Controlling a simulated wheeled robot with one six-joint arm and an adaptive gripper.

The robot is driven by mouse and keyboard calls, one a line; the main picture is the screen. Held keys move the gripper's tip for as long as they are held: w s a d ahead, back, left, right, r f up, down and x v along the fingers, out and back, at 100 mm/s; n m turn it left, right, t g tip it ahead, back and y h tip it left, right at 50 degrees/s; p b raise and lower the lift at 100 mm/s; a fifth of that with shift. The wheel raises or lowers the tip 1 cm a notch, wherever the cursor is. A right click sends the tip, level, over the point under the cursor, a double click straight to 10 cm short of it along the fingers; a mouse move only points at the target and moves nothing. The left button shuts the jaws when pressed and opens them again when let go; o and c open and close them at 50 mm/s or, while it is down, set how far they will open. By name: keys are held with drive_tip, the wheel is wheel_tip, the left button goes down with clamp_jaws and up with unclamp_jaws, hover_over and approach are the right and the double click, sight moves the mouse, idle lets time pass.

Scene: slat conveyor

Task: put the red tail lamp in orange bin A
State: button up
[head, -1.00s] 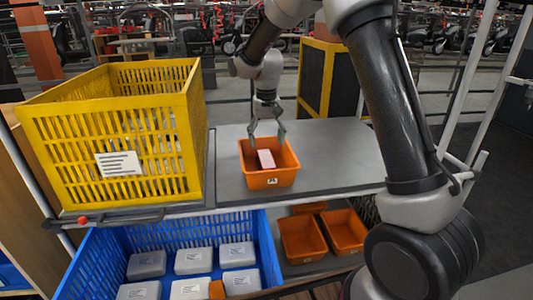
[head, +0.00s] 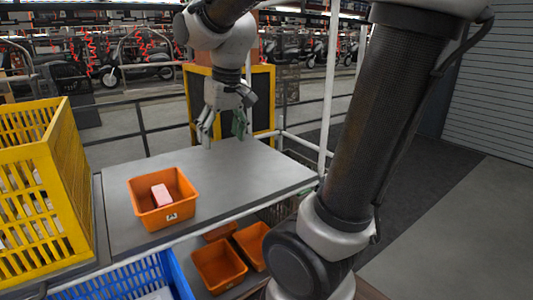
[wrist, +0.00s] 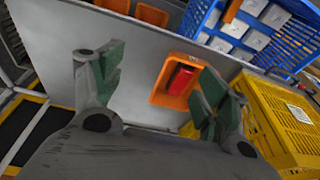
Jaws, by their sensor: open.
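The red tail lamp (head: 161,195) lies inside orange bin A (head: 148,217), on the bin's floor; its top looks pale pink in the head view. The bin stands on the grey tabletop and carries a label with a letter on its front. In the wrist view the lamp (wrist: 181,78) shows deep red inside the bin (wrist: 160,97), between my fingers but farther off. My gripper (head: 224,138) is open and empty, above the back part of the tabletop, behind and to the right of the bin. It also shows in the wrist view (wrist: 155,85), with green finger pads wide apart.
A yellow crate (head: 75,190) stands left of the bin. A blue crate (head: 178,274) with white boxes (wrist: 254,40) is below the front edge. More orange bins (head: 218,266) sit on a lower shelf. The grey tabletop (head: 230,180) right of the bin is clear.

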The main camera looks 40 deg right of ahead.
drive_tip(key=s+d, duration=0.1)
drive_tip(key=s, duration=0.5)
drive_tip(key=s+d+f+t, duration=0.1)
drive_tip(key=s+d, duration=0.1)
drive_tip(key=s, duration=0.5)
drive_tip(key=shift+s+d+f, duration=0.15)
drive_tip(key=shift+d+f, duration=0.1)
drive_tip(key=shift+f, duration=0.05)
idle(0.4)
